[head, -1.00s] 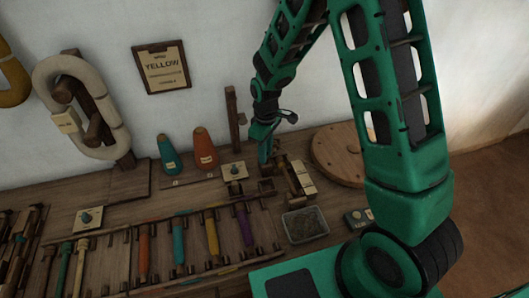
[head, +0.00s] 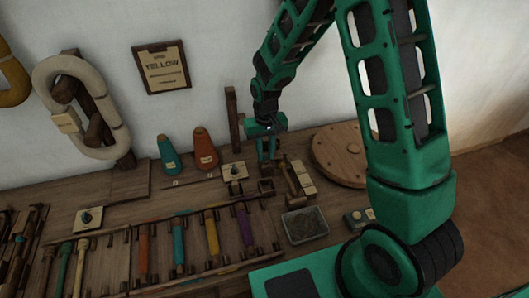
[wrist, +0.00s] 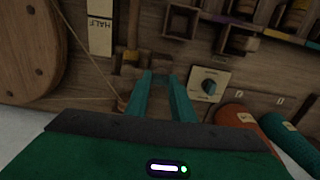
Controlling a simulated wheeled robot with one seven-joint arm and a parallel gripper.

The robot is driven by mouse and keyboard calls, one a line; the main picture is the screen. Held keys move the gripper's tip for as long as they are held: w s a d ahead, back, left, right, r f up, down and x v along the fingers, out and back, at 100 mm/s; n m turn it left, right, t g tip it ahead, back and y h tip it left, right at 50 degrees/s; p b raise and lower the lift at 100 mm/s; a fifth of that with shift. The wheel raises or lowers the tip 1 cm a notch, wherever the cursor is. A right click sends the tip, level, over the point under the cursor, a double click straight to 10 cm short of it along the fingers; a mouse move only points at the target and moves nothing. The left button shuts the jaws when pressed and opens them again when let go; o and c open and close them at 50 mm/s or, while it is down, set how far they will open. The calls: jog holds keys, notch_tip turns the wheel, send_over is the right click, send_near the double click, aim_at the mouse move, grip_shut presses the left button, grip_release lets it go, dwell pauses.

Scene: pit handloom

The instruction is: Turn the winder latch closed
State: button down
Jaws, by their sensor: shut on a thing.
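My gripper (head: 268,160) points down at the winder's wooden parts on the bench, and it also shows in the wrist view (wrist: 162,77). Its two green fingers stand a little apart, with a small dark brown part between the tips. I take this part to be the winder latch (wrist: 161,70); it is mostly hidden by the fingers, and its exact angle cannot be told. A wooden block with an upright handle (wrist: 132,62) lies just left of the fingers in the wrist view.
A knob on a cream plate (wrist: 209,84) is close right of the fingers in the wrist view. Orange (head: 206,149) and teal cones (head: 168,154) stand behind. A round wooden disc (head: 340,150), a grey tray (head: 304,225) and a rack of coloured bobbins (head: 212,235) surround the spot.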

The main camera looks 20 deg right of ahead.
jog(key=shift+w+r, duration=0.15)
jog(key=shift+w, duration=0.15)
jog(key=c, duration=1.6)
grip_release()
jog(key=shift+c, duration=0.2)
jog(key=shift+o, duration=0.6)
jog(key=shift+s, duration=0.15)
notch_tip(320, 180, up, 11)
jog(key=shift+f, duration=0.2)
